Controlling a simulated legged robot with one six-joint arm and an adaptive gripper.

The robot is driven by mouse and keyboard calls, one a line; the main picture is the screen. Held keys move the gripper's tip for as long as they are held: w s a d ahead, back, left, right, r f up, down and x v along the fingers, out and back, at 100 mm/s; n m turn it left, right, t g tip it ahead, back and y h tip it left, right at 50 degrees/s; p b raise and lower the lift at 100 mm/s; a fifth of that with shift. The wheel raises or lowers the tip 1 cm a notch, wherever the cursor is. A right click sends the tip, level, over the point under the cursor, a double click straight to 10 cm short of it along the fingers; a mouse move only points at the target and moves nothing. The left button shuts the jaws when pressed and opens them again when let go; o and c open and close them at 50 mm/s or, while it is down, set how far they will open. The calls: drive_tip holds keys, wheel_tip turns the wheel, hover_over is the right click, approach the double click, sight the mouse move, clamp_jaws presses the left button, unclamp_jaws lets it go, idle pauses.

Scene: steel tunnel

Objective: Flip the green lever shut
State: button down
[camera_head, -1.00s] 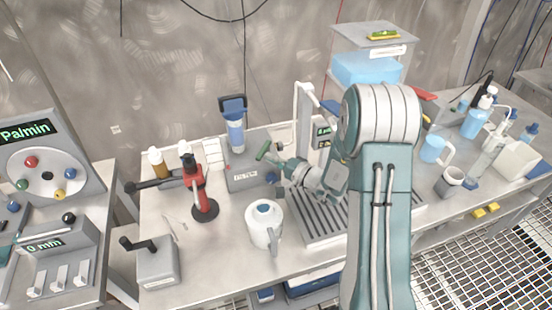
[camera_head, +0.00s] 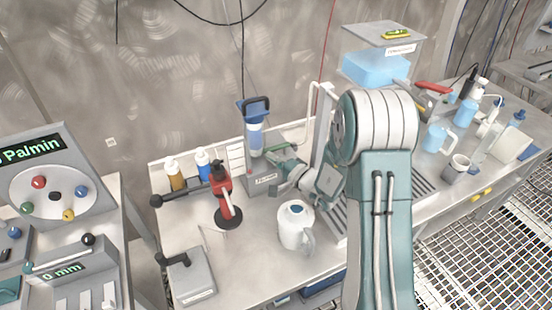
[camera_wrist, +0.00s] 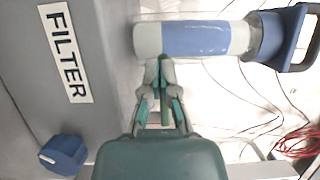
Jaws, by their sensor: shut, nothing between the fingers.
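My gripper (camera_wrist: 159,78) is shut and empty. It overlaps the white end of the blue-and-white filter cartridge (camera_wrist: 205,38); contact is unclear. In the head view the upright cartridge (camera_head: 255,135) stands on the grey filter box (camera_head: 262,182), left of my gripper. The box (camera_wrist: 100,25) carries a FILTER label and a blue knob (camera_wrist: 64,153).
A red stand (camera_head: 226,195) with a black handle is left of the filter box. A white jug (camera_head: 295,228) is in front. A grey crank box (camera_head: 192,278) is at the front left. Bottles (camera_head: 174,176) stand behind. Some bare bench (camera_head: 245,265) is free in front.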

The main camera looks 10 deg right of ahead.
sight(261, 125)
drive_tip(key=shift+w, duration=0.1)
idle(0.3)
drive_tip(key=shift+r, duration=0.1)
drive_tip(key=shift+r, duration=0.25)
wheel_tip(261, 125, up, 9)
drive_tip(key=shift+a+r, duration=0.1)
idle(0.4)
